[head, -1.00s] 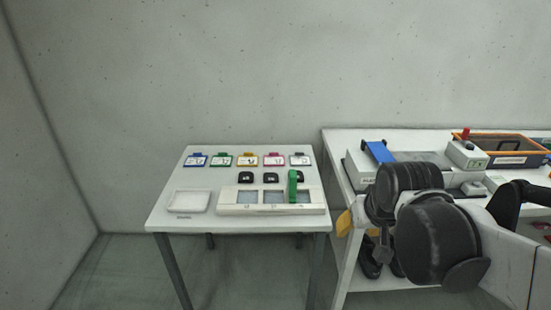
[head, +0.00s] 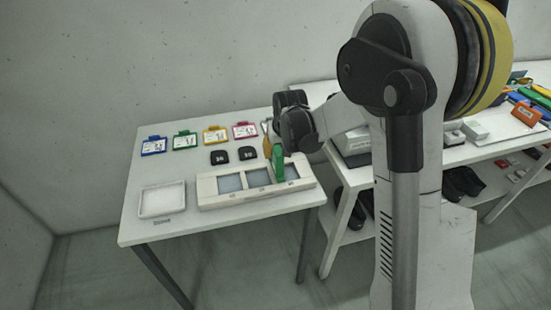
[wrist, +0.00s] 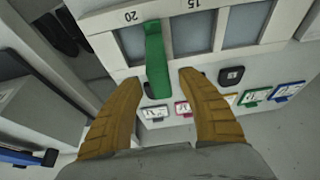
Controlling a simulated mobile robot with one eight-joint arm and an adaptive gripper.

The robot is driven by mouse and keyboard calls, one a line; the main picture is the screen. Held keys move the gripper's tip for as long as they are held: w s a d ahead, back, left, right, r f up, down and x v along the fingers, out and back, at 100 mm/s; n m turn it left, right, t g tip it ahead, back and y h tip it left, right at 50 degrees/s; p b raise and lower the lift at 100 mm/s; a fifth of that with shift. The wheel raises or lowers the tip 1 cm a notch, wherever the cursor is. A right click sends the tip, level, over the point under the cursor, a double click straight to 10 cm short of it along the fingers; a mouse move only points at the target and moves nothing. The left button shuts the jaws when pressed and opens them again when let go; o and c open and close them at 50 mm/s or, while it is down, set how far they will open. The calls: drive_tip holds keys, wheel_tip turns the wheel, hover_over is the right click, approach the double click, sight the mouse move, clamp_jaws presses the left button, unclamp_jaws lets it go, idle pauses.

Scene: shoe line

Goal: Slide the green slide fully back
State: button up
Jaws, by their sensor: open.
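My gripper (wrist: 153,75) is open, with one yellow finger on each side of the slide's near end. The fingers look apart from the slide, but I cannot tell the height between them. In the head view my gripper (head: 268,142) is at the slide, partly hidden by my arm.
Black blocks (head: 248,153) and coloured cards (head: 215,134) lie behind the panel. A white tray (head: 162,199) stands at left. A second table (head: 345,178) with a grey device (head: 354,141) stands close on the right.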

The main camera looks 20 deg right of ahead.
drive_tip(key=b+x, duration=0.1)
drive_tip(key=x, duration=0.3)
drive_tip(key=shift+w+f, duration=0.15)
drive_tip(key=shift+f, duration=0.05)
clamp_jaws()
